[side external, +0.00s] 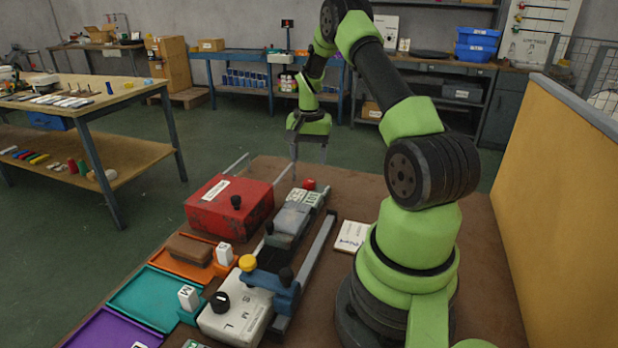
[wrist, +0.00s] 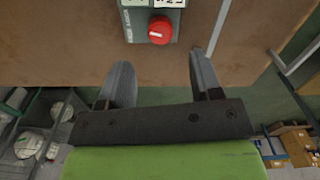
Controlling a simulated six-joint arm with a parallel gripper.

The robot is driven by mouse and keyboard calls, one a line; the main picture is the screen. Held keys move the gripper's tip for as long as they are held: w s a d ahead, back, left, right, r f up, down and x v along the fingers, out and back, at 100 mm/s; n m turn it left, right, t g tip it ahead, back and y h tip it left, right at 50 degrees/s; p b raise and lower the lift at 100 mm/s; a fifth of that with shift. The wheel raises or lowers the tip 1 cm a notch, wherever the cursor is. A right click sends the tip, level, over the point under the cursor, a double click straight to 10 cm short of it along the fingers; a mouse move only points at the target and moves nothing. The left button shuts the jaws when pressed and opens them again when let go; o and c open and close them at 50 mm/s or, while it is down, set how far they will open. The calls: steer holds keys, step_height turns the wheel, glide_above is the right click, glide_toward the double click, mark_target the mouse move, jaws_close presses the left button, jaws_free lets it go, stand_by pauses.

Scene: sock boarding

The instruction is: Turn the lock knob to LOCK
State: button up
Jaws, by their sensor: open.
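A round red knob (side external: 309,185) stands at the far end of a grey fixture (side external: 291,219); I take it for the lock knob. In the wrist view the red knob (wrist: 159,30) has a small white mark on its face and sits on a dark grey block. White labels lie beside it, too cropped and small to read. My gripper (side external: 309,155) hangs beyond and above the knob, its fingers pointing down. In the wrist view my gripper (wrist: 160,70) is open and empty, with the knob ahead of the gap between the fingers, not touched.
A white box (side external: 236,309) with S, M, L marks and a black knob is at the front. Coloured trays (side external: 155,298) line the left. A yellow panel (side external: 570,200) bounds the right.

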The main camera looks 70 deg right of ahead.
mark_target(309, 180)
step_height(309, 180, down, 7)
steer(key=shift+f, duration=0.1)
stand_by(0.3)
